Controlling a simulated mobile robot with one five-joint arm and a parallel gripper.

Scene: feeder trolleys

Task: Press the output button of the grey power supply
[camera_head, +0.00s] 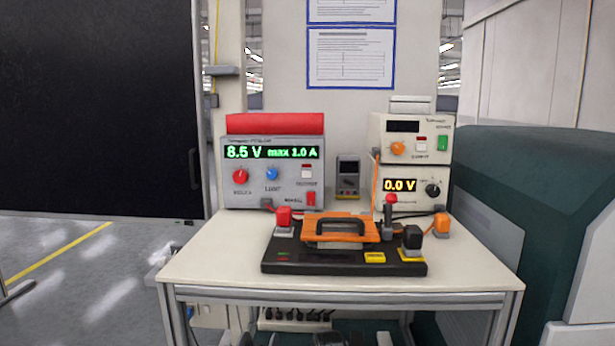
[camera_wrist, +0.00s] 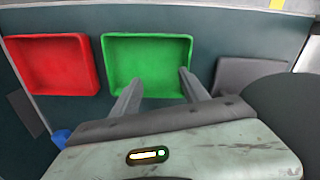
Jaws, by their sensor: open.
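The grey power supply (camera_head: 252,196) stands at the back left of the table in the head view. Its display glows green and reads 8.5 V, max 1.0 A. A red knob and a blue knob sit under the display. My gripper (camera_wrist: 155,78) shows only in the wrist view. Its two fingers are apart with nothing between them, in front of a green bin (camera_wrist: 147,48). It is away from the power supply.
A cream power unit stack (camera_head: 411,165) stands at the back right, a multimeter (camera_head: 348,175) between. A red bin (camera_wrist: 52,65) lies left of the green one.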

